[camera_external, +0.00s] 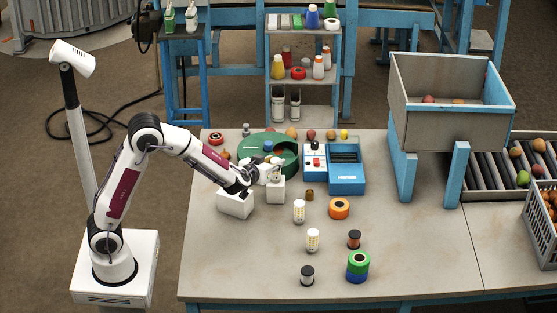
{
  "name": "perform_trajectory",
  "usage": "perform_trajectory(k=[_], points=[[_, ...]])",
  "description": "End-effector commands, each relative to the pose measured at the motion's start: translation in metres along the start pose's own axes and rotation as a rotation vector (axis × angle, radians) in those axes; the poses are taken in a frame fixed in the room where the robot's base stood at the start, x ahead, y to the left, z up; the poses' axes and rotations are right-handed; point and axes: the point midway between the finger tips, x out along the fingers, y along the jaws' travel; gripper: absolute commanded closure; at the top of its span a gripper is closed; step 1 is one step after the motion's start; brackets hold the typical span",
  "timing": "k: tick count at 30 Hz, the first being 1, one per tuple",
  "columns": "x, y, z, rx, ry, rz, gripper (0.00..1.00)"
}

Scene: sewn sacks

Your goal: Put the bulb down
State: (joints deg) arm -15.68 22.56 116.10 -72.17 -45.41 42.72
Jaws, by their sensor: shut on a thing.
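My gripper (268,178) is at the left middle of the table, shut on a small pale bulb (276,171). The fingers and the small size hide much of this bulb. It is right above or against a small white block (276,193); I cannot tell whether they touch. Two white bulbs with yellow segments stand upright on the table, one nearer the middle (299,211) and one closer to the front (313,239).
A larger white block (235,205) lies under my wrist. A green round tray (290,154) and a blue device (346,171) stand behind. The front left is clear.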

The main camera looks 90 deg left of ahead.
Motion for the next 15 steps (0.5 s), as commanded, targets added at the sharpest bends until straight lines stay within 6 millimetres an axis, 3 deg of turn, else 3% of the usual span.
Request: perform_trajectory(k=[8,9,10,11,15], points=[[0.0009,0.0001,0.0020,0.001,0.000,0.000,0.97],[0.0010,0.0001,0.0023,0.001,0.000,0.000,0.70],[0.0009,0.0001,0.0021,0.001,0.000,0.000,0.62],[0.0009,0.0001,0.0021,0.001,0.000,0.000,0.58],[0.0009,0.0001,0.0019,0.001,0.000,0.000,0.58]])
